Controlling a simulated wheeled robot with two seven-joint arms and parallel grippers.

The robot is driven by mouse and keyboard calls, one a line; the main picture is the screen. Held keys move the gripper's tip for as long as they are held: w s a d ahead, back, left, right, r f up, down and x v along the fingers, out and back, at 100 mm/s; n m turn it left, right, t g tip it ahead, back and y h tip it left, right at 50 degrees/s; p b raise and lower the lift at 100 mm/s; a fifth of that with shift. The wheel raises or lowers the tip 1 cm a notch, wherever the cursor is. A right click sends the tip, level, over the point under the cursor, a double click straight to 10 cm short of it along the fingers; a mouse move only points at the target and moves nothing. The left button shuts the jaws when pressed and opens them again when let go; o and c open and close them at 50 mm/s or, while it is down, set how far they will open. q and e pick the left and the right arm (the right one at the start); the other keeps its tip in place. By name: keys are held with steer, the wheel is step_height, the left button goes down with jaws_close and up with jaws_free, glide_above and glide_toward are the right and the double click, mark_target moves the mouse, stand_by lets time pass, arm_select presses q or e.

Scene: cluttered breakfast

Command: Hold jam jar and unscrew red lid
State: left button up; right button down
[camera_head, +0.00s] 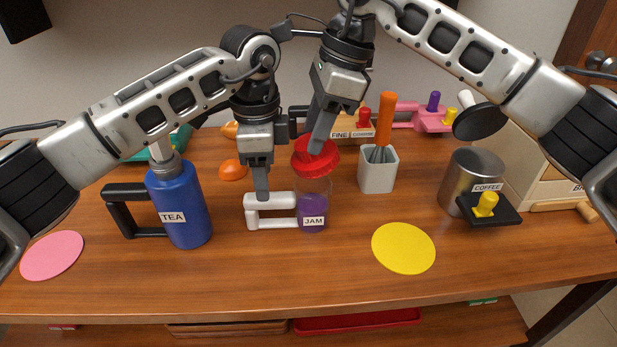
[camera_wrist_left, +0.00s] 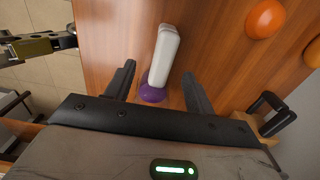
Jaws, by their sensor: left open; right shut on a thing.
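The jam jar (camera_head: 313,208) stands on the table, clear above with purple content and a JAM label. Its white handle (camera_head: 268,212) points left. The red lid (camera_head: 316,158) is at the jar's top; I cannot tell whether it is still seated. My right gripper (camera_head: 321,142) is shut on the red lid from above. My left gripper (camera_head: 262,192) is open at the white handle. In the left wrist view, the handle (camera_wrist_left: 163,52) lies between the open fingers, apart from both, with the purple jar (camera_wrist_left: 152,94) at its end.
A blue TEA container (camera_head: 184,210) stands left and a grey utensil holder (camera_head: 377,172) right of the jar. A steel COFFEE container (camera_head: 472,172) is further right. Pink (camera_head: 52,256) and yellow (camera_head: 403,248) discs lie near the front. The table front centre is clear.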

arm_select(q)
steer(key=shift+d+r, duration=0.4)
steer(key=shift+r, duration=0.15)
step_height(320, 180, up, 7)
steer(key=shift+a+r, duration=0.15)
steer(key=shift+a, duration=0.1)
steer(key=shift+w, duration=0.15)
